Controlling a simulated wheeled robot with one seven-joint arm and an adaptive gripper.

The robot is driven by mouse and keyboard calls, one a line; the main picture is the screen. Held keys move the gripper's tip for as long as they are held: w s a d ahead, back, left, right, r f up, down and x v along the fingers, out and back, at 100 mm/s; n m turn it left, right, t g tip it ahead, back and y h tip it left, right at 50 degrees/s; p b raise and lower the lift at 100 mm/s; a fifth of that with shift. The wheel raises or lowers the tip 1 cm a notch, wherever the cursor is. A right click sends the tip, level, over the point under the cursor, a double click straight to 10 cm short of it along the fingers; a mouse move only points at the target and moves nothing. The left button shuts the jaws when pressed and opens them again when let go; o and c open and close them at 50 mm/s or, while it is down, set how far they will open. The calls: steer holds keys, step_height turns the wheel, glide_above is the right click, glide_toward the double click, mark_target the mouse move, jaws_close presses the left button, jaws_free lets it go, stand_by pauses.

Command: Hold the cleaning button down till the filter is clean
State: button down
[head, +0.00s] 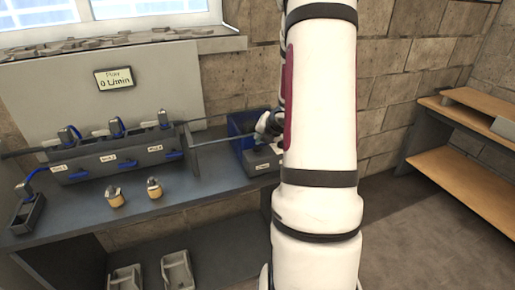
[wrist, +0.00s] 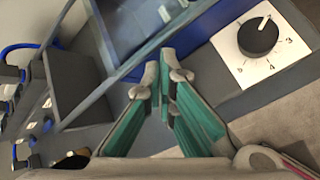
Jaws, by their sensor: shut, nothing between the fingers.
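My gripper (wrist: 165,78) has teal-sided fingers with the tips close together, shut and empty. In the wrist view its tips are in front of the edge of a blue-framed box (wrist: 129,72) with a pale, glassy panel. In the head view my gripper (head: 268,126) is at the blue box (head: 238,122) on the bench's right end, partly hidden by my arm. A black dial knob (wrist: 258,37) on a white numbered plate is right of the fingers. I cannot make out the cleaning button or the filter; whether the tips touch anything is unclear.
A grey bench (head: 215,182) carries a long trough (head: 120,158) with several blue-handled valves. Two small tan-and-grey pieces (head: 115,197) stand in front. A wall display (head: 115,78) reads 0 L/min. Wooden shelves (head: 465,175) stand at right, with open floor before them.

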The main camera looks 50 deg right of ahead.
mark_target(260, 147)
steer(key=shift+r+p, duration=2)
steer(key=shift+r, duration=0.5)
